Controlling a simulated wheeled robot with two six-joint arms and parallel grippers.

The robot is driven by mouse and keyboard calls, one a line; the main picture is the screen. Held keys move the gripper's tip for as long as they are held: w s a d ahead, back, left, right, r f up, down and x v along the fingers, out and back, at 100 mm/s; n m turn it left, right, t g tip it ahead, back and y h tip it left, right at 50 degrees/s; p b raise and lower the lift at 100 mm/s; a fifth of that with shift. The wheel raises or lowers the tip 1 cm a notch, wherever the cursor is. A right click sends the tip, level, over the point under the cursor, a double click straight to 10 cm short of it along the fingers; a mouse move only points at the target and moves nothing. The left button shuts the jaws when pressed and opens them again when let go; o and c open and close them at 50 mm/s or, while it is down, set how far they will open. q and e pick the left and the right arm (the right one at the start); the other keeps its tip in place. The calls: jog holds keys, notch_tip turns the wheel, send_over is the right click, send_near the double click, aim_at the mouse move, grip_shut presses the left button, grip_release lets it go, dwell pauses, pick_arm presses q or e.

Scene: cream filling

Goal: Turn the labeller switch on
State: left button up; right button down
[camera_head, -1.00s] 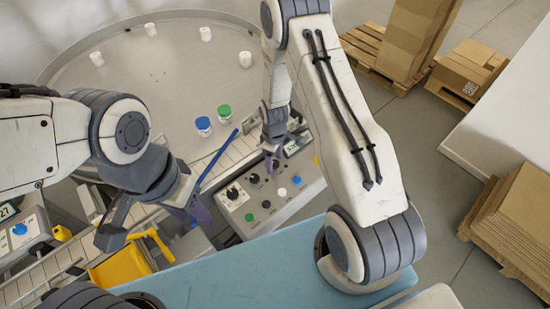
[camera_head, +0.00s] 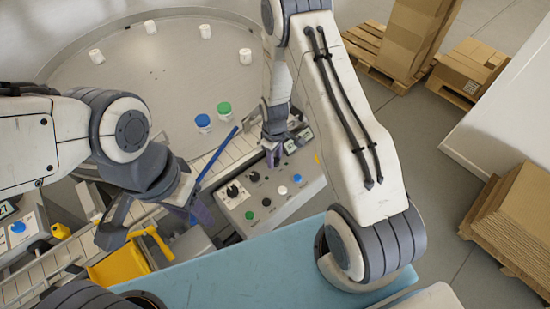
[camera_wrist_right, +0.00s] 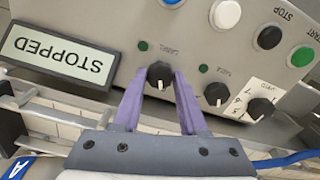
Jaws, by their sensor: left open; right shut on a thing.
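The labeller switch (camera_wrist_right: 160,75) is a round black knob with a white pointer line, under a small label on the grey control panel (camera_wrist_right: 195,60). In the right wrist view its pointer runs toward the bottom of the picture. My right gripper (camera_wrist_right: 162,82) has its purple fingers on both sides of this knob and is shut on it. In the head view that gripper (camera_head: 273,154) hides the knob at the panel's upper part. A display (camera_wrist_right: 62,57) beside it reads STOPPED. My left gripper (camera_head: 155,222) is open and apart from the panel, over the conveyor area.
Two more black knobs (camera_wrist_right: 215,94) (camera_wrist_right: 260,108) sit beside the switch, with several push buttons (camera_wrist_right: 227,14) behind. A blue rod (camera_head: 217,156) lies near the panel. A round table (camera_head: 150,85) carries several cups. A yellow part (camera_head: 118,268) is below my left gripper.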

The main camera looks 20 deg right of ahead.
jog(key=m+b, duration=0.2)
jog(key=m, duration=0.3)
jog(key=shift+w, duration=0.1)
jog(key=m+b, duration=0.1)
jog(key=m, duration=0.4)
jog(key=shift+m, duration=0.4)
jog(key=shift+c, duration=2.3)
grip_release()
notch_tip(320, 180, up, 10)
jog(key=b, duration=0.2)
jog(key=shift+r, duration=0.25)
